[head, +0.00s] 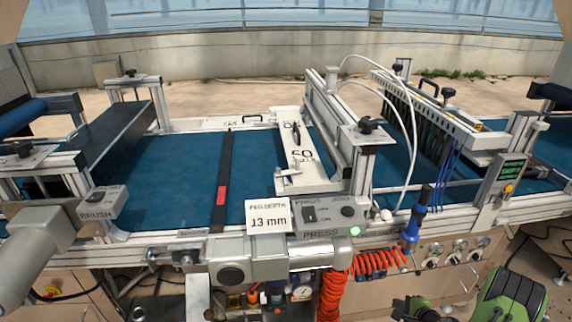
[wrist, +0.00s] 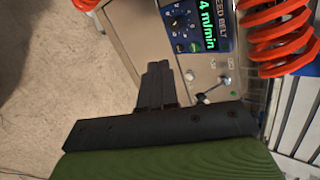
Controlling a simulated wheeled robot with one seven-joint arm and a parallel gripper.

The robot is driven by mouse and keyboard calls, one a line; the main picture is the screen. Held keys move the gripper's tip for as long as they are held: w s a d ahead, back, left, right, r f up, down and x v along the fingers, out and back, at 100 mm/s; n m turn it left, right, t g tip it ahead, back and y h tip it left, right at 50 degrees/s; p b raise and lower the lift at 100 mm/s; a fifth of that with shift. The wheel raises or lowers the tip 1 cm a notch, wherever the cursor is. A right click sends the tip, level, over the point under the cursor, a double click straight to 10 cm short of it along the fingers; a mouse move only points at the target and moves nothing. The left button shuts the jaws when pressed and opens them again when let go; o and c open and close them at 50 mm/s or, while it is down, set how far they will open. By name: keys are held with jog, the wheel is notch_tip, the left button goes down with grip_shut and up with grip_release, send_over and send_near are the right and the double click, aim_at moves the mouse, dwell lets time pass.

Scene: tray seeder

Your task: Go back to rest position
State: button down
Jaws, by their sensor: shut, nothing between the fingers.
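My gripper shows in the wrist view (wrist: 157,68) as dark fingers pressed together in front of a black plate and green body. Nothing is between the fingers. They hang in front of a beige control panel (wrist: 135,18) and appear apart from it. In the head view, green and dark parts of my arm show at the lower right, below the front edge of the seeder. The fingertips cannot be told clearly there.
The seeder's blue belt (head: 180,178) crosses the head view. A peg depth sign (head: 268,216) stands at its front. Red coiled hoses hang in front (head: 331,295) and flank my gripper in the wrist view (wrist: 280,35). A blue feed belt display (wrist: 200,22) is close by. Bare floor (wrist: 50,90) lies left.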

jog(key=a+r+n+g, duration=0.1)
jog(key=a+r+n, duration=0.35)
jog(key=r, duration=0.35)
jog(key=s+a+r+n+g+y, duration=0.1)
jog(key=a+r+n, duration=0.4)
jog(key=r, duration=0.4)
jog(key=a+r+n+g, duration=0.2)
jog(key=a+r+n, duration=0.1)
jog(key=a+r, duration=0.4)
jog(key=s+a+r+n+h, duration=0.15)
jog(key=s+r, duration=0.25)
jog(key=s, duration=0.4)
jog(key=s+a+r+n, duration=0.3)
jog(key=s+r, duration=0.1)
jog(key=s, duration=0.4)
jog(key=s+a+r+n+h, duration=0.1)
jog(key=s+a+r+n, duration=0.2)
jog(key=s, duration=0.5)
notch_tip(320, 180, up, 16)
jog(key=p, duration=1.5)
jog(key=shift+w+d+r+m+g, duration=0.2)
jog(key=shift+w+r+m+g, duration=0.05)
jog(key=shift+m+g, duration=0.05)
